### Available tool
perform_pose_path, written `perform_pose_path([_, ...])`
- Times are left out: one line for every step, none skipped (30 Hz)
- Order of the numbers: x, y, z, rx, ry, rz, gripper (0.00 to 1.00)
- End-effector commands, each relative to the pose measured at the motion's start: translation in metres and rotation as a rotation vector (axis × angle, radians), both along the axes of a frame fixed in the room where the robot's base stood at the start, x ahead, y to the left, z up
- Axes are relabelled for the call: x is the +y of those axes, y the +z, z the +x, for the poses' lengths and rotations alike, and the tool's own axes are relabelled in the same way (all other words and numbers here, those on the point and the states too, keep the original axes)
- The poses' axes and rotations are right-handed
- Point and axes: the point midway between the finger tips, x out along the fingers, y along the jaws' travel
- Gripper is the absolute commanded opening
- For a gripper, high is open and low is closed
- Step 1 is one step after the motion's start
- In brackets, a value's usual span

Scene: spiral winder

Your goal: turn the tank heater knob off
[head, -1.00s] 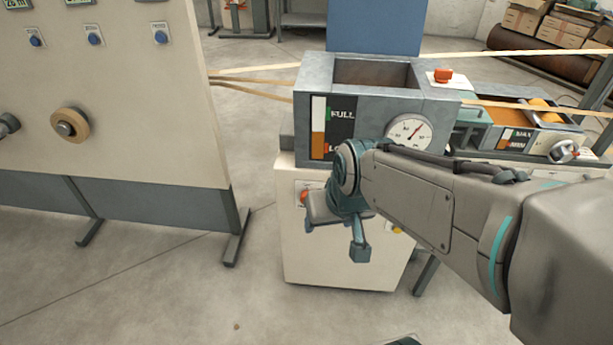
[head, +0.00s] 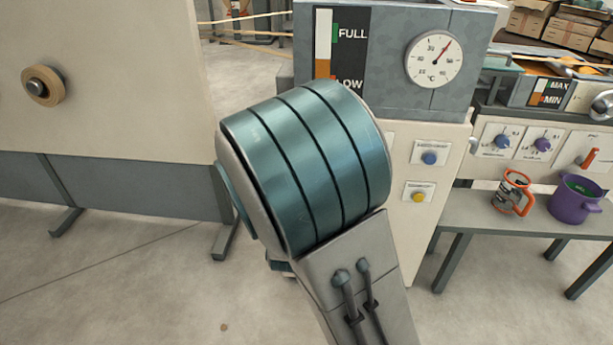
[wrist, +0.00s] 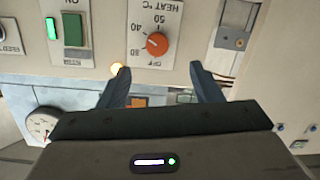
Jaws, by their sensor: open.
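The tank heater knob (wrist: 157,44) is an orange round knob on a white plate marked HEAT °C, with numbers and OFF around it. It shows upside down in the wrist view; where its pointer stands is too small to tell. My gripper (wrist: 158,70) is open and empty. Its two fingers point at the panel, one to each side below the knob in the picture, apart from it. In the head view my teal arm link hides the knob and the gripper. The tank (head: 385,55) has a FULL/LOW level strip and a temperature dial (head: 434,60).
Blue (head: 429,158) and yellow (head: 418,197) buttons sit right of my arm. A bench (head: 490,222) with an orange mug and purple pot stands right. Floor at left is clear.

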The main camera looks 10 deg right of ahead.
Motion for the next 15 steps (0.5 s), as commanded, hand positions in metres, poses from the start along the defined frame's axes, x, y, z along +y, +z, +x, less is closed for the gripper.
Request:
perform_pose_path([0.002,-0.011,0.000,-0.031,-0.004,-0.033,0.59])
perform_pose_path([0.002,-0.011,-0.001,-0.049,-0.010,-0.048,0.59])
perform_pose_path([0.001,-0.010,-0.001,-0.068,-0.016,-0.065,0.59])
perform_pose_path([0.002,-0.009,-0.001,-0.079,-0.019,-0.074,0.59])
perform_pose_path([0.002,-0.009,-0.001,-0.089,-0.021,-0.083,0.59])
perform_pose_path([0.001,-0.008,0.000,-0.097,-0.022,-0.090,0.59])
perform_pose_path([0.001,-0.007,0.001,-0.102,-0.024,-0.094,0.59])
perform_pose_path([0.000,-0.007,0.003,-0.105,-0.025,-0.095,0.59])
perform_pose_path([-0.001,-0.007,0.006,-0.107,-0.026,-0.096,0.59])
perform_pose_path([-0.002,-0.006,0.009,-0.107,-0.027,-0.096,0.59])
perform_pose_path([-0.004,-0.006,0.013,-0.107,-0.028,-0.095,0.59])
perform_pose_path([-0.006,-0.006,0.020,-0.107,-0.028,-0.095,0.59])
perform_pose_path([-0.008,-0.006,0.025,-0.107,-0.029,-0.095,0.59])
perform_pose_path([-0.010,-0.007,0.031,-0.107,-0.028,-0.095,0.59])
perform_pose_path([-0.012,-0.007,0.039,-0.107,-0.027,-0.095,0.59])
